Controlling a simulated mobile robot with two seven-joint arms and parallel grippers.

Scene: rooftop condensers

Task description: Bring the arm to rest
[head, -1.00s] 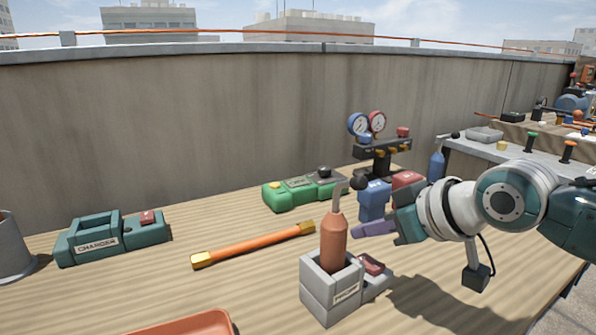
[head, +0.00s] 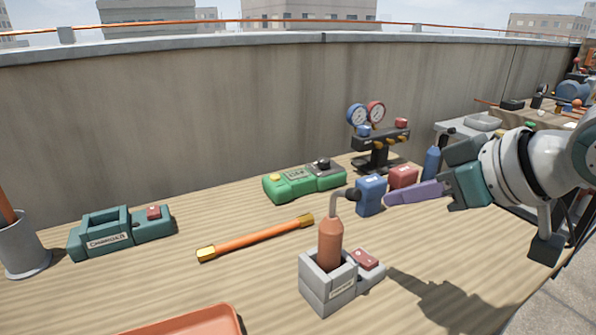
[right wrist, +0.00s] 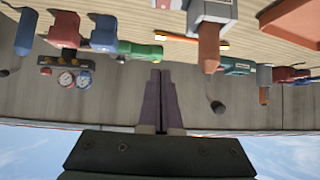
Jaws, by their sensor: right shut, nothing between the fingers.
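My right gripper (head: 413,193) is in the head view at the right, above the workbench. Its purple fingers are shut with nothing between them, and they point left. In the right wrist view the shut fingers (right wrist: 160,100) also show empty, with the bench inverted beyond them. In the head view the fingertips lie in front of the blue block and red block, and right of the orange torch-like tool (head: 331,243) standing in a grey holder (head: 328,285). My left gripper is not in view.
On the bench are an orange bar (head: 255,239), a green device (head: 304,181), a teal charger (head: 120,230), a gauge manifold (head: 378,140), a blue block (head: 370,195) and a red block (head: 403,177). An orange tray (head: 190,322) is at the front. A grey cup (head: 22,248) stands left.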

